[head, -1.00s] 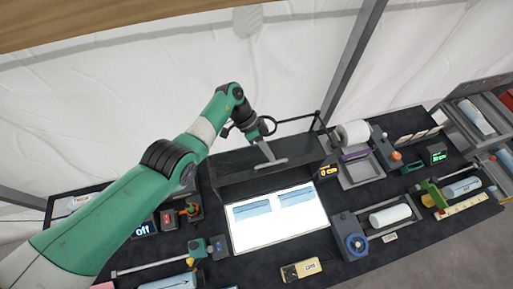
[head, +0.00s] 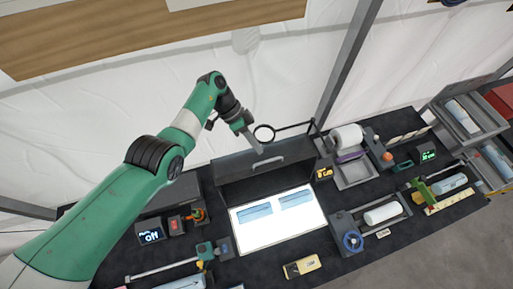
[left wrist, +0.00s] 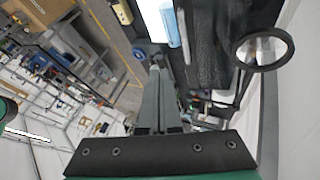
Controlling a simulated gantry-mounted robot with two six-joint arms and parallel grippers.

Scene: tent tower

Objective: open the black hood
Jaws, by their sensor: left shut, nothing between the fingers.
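The black hood (head: 235,166) stands lifted at the back of the bench, with a pale bar handle (head: 268,162) on its face. Below it lies a brightly lit white panel (head: 280,224) with two blue pieces on it. My left gripper (head: 258,149) is shut and empty, its tips just above the handle at the hood's top edge. Whether they touch the hood I cannot tell. In the left wrist view the closed fingers (left wrist: 156,70) point toward the bench, with a dark surface, likely the hood (left wrist: 222,40), beside them. My right gripper is not in view.
A ring magnifier (head: 264,134) on a black arm stands close to the right of my left gripper. A white roll (head: 347,137) and a grey tray (head: 354,172) sit to the right. A display reading "Off" (head: 151,236) sits at left. White sheeting hangs behind.

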